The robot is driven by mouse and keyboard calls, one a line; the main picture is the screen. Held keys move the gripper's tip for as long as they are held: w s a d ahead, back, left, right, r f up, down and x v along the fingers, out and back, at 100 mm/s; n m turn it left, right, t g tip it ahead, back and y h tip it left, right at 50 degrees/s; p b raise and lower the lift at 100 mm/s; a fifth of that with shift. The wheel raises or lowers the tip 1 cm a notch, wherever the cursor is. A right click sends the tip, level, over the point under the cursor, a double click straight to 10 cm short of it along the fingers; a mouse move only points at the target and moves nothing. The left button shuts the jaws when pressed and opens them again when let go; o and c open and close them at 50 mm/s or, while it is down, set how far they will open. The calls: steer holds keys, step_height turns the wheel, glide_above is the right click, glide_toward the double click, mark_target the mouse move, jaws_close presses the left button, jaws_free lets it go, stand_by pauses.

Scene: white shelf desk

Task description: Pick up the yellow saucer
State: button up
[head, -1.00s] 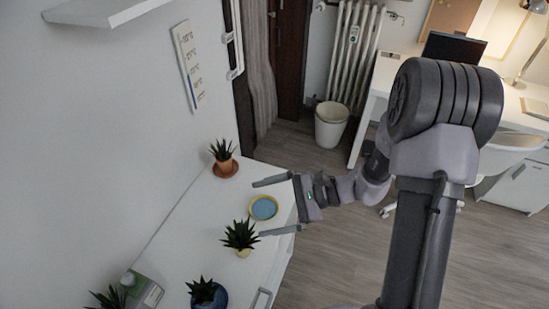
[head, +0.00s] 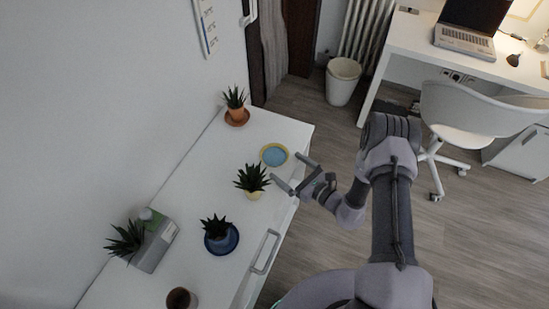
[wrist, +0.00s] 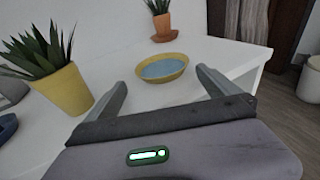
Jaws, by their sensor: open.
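The yellow saucer (head: 286,149), with a blue inside, lies on the white desk near its right edge in the head view. It also shows in the wrist view (wrist: 184,73), ahead of the fingers and between their lines. Nothing is on it. My gripper (head: 290,173) is open and empty, just in front of the saucer and apart from it. In the wrist view my gripper's two fingers (wrist: 160,82) are spread wide to either side of the saucer's near side.
A plant in a yellow pot (head: 253,194) stands close to my left finger. A plant in a terracotta pot (head: 236,115) stands beyond the saucer. A blue-potted plant (head: 219,244), a grey box (head: 155,246) and a brown pot (head: 180,299) are nearer. The desk's far right corner (head: 297,129) is clear.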

mark_target(279, 161)
steer(key=x, duration=0.2)
steer(key=b+x, duration=0.1)
steer(key=x, duration=0.2)
steer(key=shift+w+a+r+b, duration=0.1)
steer(key=shift+w+r+b, duration=0.1)
steer(key=shift+w+b, duration=0.1)
steer(key=c, duration=1.2)
steer(key=shift+r, duration=0.1)
steer(key=shift+c, duration=0.2)
